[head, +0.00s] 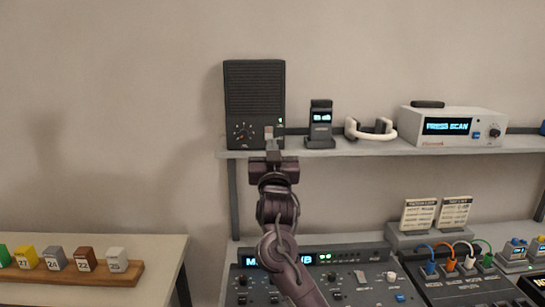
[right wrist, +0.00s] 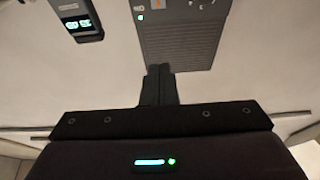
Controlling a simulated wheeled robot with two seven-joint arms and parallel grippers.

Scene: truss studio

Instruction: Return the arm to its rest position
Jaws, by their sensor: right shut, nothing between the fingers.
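My right gripper (head: 271,133) is raised in front of the shelf, at the lower right of the black speaker box (head: 254,88). Its fingers are shut with nothing between them. In the right wrist view the shut fingers (right wrist: 158,72) point at the speaker's grille (right wrist: 185,45), which appears upside down. I cannot tell whether the fingertips touch the speaker. My right arm reaches up from the bottom over the console. My left gripper is not in view.
The shelf (head: 345,149) holds a small handheld device (head: 320,125) in a dock, a white headset (head: 369,130) and a white scanner unit (head: 451,127). Below are a mixing console (head: 330,280) and a patch panel with coloured cables (head: 455,280). A side table (head: 160,255) at left bears numbered blocks on a wooden rack (head: 75,274).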

